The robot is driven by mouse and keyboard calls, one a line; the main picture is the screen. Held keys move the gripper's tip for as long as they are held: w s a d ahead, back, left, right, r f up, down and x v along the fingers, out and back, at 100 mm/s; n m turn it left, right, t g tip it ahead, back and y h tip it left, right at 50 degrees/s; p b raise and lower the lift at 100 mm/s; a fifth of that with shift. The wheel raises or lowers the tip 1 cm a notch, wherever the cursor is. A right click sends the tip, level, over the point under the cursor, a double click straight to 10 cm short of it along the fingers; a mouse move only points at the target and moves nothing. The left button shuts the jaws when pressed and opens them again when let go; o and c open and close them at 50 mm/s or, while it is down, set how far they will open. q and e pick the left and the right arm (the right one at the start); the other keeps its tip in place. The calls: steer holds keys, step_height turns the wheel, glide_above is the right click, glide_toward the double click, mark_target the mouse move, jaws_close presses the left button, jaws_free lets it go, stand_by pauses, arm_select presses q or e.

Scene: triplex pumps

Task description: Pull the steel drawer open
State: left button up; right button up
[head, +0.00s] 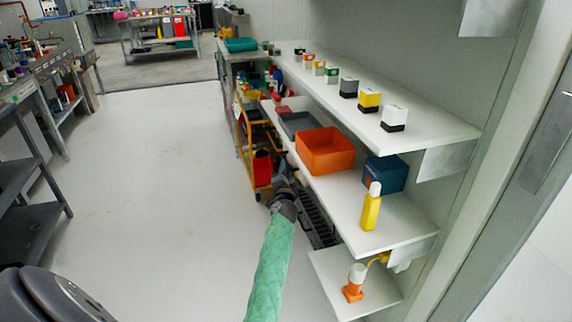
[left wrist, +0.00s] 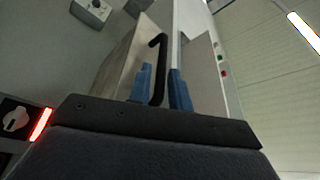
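Grey steel panels, likely the steel drawer (left wrist: 123,65), show behind the handle. In the head view I cannot make out the drawer or handle.
White shelves on the right hold an orange bin (head: 325,150), a blue bin (head: 386,173), a yellow bottle (head: 370,208) and several small boxes. A yellow cart (head: 247,150) stands beyond my gripper. Grey workbenches line the left. The floor (head: 150,190) between is clear.

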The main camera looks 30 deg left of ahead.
arm_select(q)
steer(key=shift+x, duration=1.3)
arm_select(e)
steer(key=shift+s+f, duration=0.3)
steer(key=shift+f, duration=0.05)
arm_select(q)
steer(key=shift+c, duration=0.2)
jaws_close()
arm_select(e)
steer(key=shift+r, duration=0.1)
